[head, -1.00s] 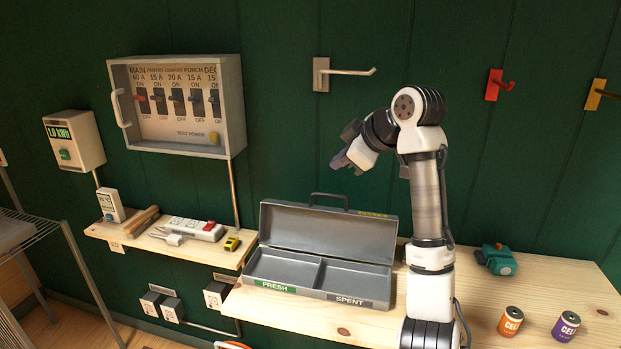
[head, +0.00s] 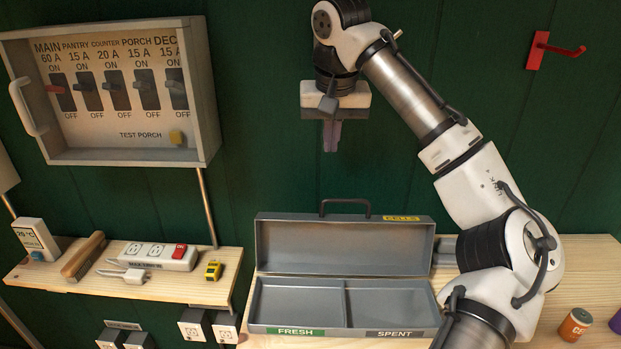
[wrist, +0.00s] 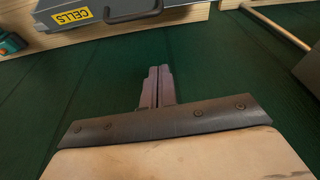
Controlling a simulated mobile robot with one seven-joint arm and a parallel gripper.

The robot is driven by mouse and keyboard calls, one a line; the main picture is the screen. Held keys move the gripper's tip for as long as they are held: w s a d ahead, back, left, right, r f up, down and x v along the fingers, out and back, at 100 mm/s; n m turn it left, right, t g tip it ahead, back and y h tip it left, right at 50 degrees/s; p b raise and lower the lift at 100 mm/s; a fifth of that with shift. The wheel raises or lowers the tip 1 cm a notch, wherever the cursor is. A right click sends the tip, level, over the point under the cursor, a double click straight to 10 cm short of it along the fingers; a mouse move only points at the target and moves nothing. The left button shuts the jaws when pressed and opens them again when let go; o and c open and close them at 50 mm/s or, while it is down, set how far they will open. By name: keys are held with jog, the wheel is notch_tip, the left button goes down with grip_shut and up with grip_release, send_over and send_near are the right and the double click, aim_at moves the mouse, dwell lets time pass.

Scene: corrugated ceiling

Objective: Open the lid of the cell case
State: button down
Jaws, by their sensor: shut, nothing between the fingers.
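The grey cell case (head: 262,290) stands on the wooden bench in the head view. Its lid (head: 340,247) is raised at the back, with a black handle (head: 345,202) on its top edge and a yellow CELLS label. The case has two empty compartments, marked FRESH on the left and SPENT on the right. My gripper (head: 331,148) hangs pointing down above the lid, clear of it and touching nothing. Its fingers (wrist: 156,88) are together and empty in the wrist view. Part of the case with the CELLS label (wrist: 100,12) shows at the top of the wrist view.
An open breaker panel (head: 205,100) is on the wall at left. A shelf (head: 60,284) below it holds a brush, power strip (head: 160,257) and yellow toy car (head: 214,270). An orange cell (head: 575,325) stands on the bench at right. A red hook (head: 535,52) juts from the wall.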

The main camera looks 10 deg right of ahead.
jog(key=shift+m, duration=0.5)
jog(key=x, duration=0.7)
jog(key=p+x, duration=0.1)
jog(key=x, duration=0.2)
jog(key=shift+s+d+f, duration=0.2)
jog(key=shift+d, duration=0.2)
jog(key=s, duration=0.2)
jog(key=s+a+p, duration=0.1)
jog(key=shift+s+a+r, duration=0.1)
jog(key=shift+s+r, duration=0.2)
jog(key=shift+r, duration=0.05)
